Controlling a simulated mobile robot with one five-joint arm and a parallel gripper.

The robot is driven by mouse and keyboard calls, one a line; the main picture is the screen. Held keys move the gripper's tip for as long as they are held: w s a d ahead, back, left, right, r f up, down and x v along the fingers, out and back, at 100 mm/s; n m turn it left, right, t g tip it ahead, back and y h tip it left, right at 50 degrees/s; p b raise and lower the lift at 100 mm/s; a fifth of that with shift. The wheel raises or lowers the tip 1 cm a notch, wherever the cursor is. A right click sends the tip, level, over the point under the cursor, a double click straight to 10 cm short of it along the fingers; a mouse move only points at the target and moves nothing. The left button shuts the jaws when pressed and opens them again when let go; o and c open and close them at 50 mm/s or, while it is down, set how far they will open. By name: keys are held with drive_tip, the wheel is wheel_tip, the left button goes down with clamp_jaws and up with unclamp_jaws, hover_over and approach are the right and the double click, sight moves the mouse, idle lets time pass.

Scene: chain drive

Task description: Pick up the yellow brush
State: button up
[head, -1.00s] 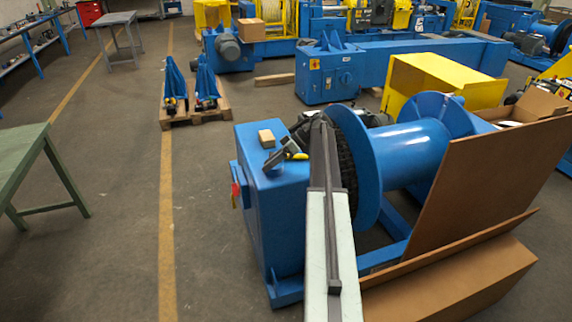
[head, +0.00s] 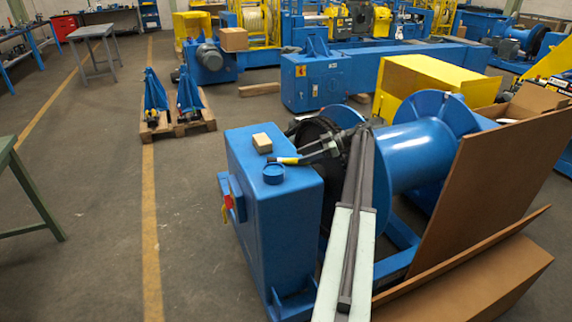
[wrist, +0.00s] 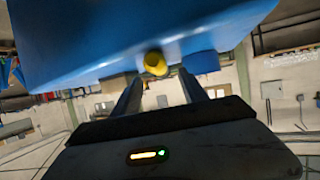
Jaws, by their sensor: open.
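The yellow brush (head: 286,160) lies on top of the blue cabinet (head: 275,215), near its right edge and close to the dark chain. In the wrist view the brush (wrist: 155,64) shows as a round yellow end at the blue cabinet's edge; the rest of it is hidden. My gripper (head: 303,149) is just right of the brush in the head view, its fingers pointing left. In the wrist view my gripper (wrist: 158,78) is open and empty, with the yellow end lined up between and beyond its two fingers.
A small tan block (head: 262,143) and a round blue cap (head: 273,173) are on the cabinet top. The large blue drum (head: 417,157) and dark chain stand to the right. Brown panels (head: 490,190) stand at the right.

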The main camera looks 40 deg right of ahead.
sight(292, 159)
drive_tip(key=b+x, duration=0.1)
drive_tip(key=x, duration=0.4)
drive_tip(key=shift+a+b, duration=0.1)
drive_tip(key=shift+b, duration=0.25)
drive_tip(key=shift+r, duration=0.1)
clamp_jaws()
